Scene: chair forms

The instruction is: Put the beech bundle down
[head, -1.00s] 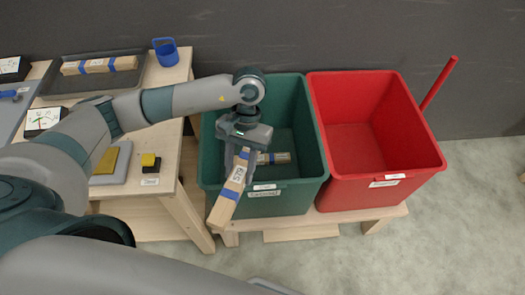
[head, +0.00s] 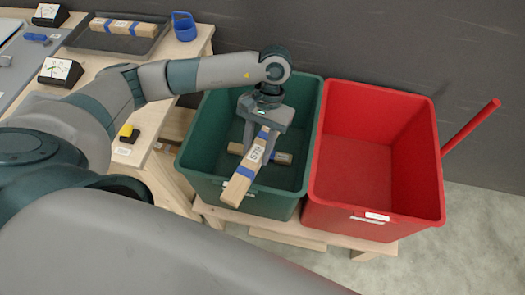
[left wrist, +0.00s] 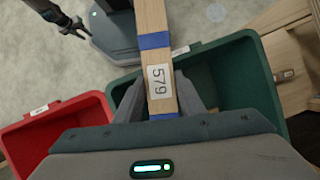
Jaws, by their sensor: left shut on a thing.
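My left gripper (head: 257,125) is shut on a beech bundle (head: 242,178), pale wood strips with blue bands. In the left wrist view the bundle (left wrist: 153,20) carries a white label reading 579. The bundle is held tilted, over the front part of the green bin (head: 198,168); its near end shows in front of the bin's front rim. Another banded bundle (head: 283,158) lies on the bin's floor, partly hidden by the held one. My right gripper (left wrist: 72,28) seems to show small at the top left of the left wrist view; its jaws are unclear.
A red bin (head: 350,150), empty, stands right of the green one on a low wooden stand (head: 285,228). The table at left bears a dark tray (head: 150,42) with another bundle (head: 122,27), a blue cup (head: 184,28), meters and a yellow-topped block (head: 127,131).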

